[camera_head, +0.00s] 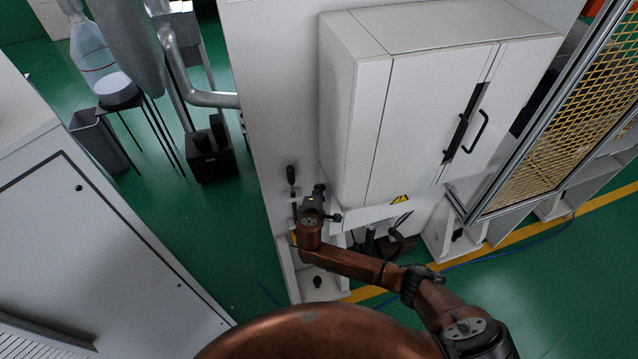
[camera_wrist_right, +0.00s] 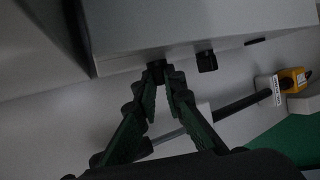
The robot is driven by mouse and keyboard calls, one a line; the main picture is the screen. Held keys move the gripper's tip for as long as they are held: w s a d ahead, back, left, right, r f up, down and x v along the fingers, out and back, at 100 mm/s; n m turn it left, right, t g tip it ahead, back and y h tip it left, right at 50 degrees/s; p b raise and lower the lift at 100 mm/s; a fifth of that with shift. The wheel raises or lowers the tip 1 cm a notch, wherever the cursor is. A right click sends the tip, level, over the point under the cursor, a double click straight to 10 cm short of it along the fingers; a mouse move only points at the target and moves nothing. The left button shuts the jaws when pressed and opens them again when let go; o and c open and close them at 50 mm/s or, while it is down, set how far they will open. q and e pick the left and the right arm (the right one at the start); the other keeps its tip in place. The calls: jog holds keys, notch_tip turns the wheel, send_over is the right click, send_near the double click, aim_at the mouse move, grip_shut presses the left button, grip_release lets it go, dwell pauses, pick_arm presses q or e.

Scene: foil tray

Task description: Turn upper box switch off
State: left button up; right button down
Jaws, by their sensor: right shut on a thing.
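My right gripper (camera_wrist_right: 166,78) has its two fingers drawn together at the tips. In the wrist view it is shut on a small black knob (camera_wrist_right: 157,66) at the lower edge of a grey box (camera_wrist_right: 190,22). I take this knob to be the switch; its setting cannot be read, as the fingertips partly cover it. A second black knob (camera_wrist_right: 206,61) sits just to the right, apart from the fingers. In the head view my right gripper (camera_head: 318,191) is small and dark, beside the wall panel left of the white cabinet. My left gripper is not in view.
A white cabinet (camera_head: 350,120) with black door handles stands right of the gripper. A black handle (camera_head: 291,175) is on the wall panel to the left. A yellow-ended part (camera_wrist_right: 291,79) with a dark rod lies right of the fingers.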

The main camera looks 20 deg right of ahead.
pick_arm(q)
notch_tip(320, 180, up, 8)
jog(key=p, duration=0.7)
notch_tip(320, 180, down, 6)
jog(key=b, duration=0.6)
jog(key=shift+b, duration=0.35)
pick_arm(e)
jog(key=shift+w+a+r+n+g+y, duration=0.15)
jog(key=shift+w+n+g, duration=0.25)
jog(key=shift+g, duration=1.55)
jog(key=shift+w+d+r+n+g+y, duration=0.15)
jog(key=shift+n+g, duration=0.4)
jog(key=shift+g, duration=1.45)
jog(key=shift+w+a+r+n+g, duration=0.15)
jog(key=shift+w+n+g, duration=0.25)
jog(key=shift+g, duration=1.55)
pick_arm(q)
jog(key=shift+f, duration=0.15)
pick_arm(e)
jog(key=shift+r, duration=0.1)
jog(key=c, duration=2)
grip_release()
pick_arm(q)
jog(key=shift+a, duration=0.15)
pick_arm(e)
jog(key=shift+r, duration=0.15)
